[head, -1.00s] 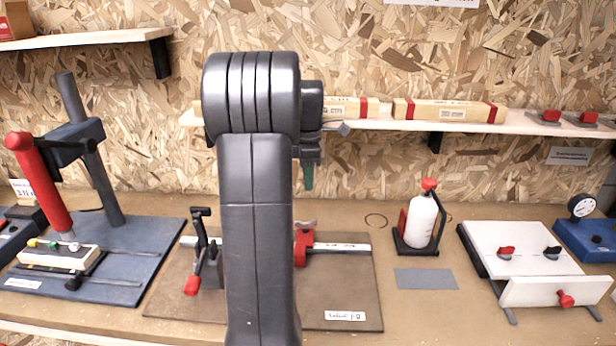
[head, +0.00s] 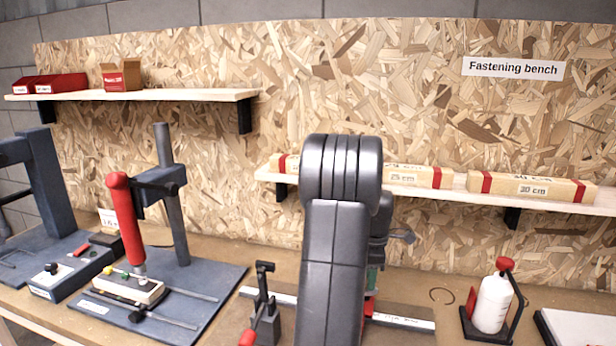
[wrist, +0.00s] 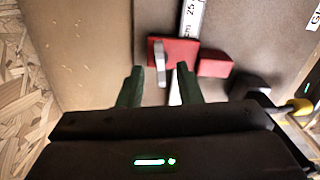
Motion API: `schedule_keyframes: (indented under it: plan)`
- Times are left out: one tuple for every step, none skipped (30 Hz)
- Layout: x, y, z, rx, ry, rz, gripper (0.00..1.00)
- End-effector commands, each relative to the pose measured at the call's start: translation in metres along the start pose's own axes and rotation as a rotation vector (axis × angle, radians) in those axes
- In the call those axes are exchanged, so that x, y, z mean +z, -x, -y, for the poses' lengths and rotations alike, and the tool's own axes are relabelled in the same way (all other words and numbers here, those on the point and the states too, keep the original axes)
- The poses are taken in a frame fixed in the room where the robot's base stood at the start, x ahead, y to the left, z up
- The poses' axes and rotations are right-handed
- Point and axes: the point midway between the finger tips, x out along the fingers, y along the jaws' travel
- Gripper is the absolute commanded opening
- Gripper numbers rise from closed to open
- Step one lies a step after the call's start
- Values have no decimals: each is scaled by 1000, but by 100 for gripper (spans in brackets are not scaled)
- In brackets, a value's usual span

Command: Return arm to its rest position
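My arm (head: 337,230) stands upright in the middle of the head view and hides most of my gripper there. In the wrist view, my gripper (wrist: 159,72) has its two green fingers apart, with a gap between them. It is over the glue jig, pointing towards a red clamp block (wrist: 183,51) with a grey lever. I see nothing held between the fingers. In the head view, part of the jig's metal rail (head: 403,318) shows right of my arm.
A shelf with wooden blocks (head: 532,186) runs behind my arm. A red-handled press (head: 126,220) stands to the left. A white glue bottle (head: 492,303) is at the right. The left upper shelf (head: 190,94) holds red boxes.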

Motion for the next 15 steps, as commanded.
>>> schedule_keyframes:
  plan:
    - [0,-8,0,-3,0,0,32]
    - [0,-13,0,-2,0,0,32]
    - [0,-18,0,-2,0,0,32]
    - [0,-22,0,-3,0,0,32]
    - [0,-25,0,-2,0,0,32]
    - [0,-28,0,0,0,0,32]
    - [0,-30,0,-1,0,0,32]
    - [0,-32,0,-1,0,0,32]
    - [0,-34,0,0,0,0,32]
    - [0,-33,0,2,-7,0,32]
    - [0,-33,0,2,-11,0,32]
    - [0,-33,0,2,-14,0,32]
    - [0,-33,0,2,-15,0,32]
    - [0,-33,0,1,-16,0,32]
    - [0,-33,0,1,-17,0,32]
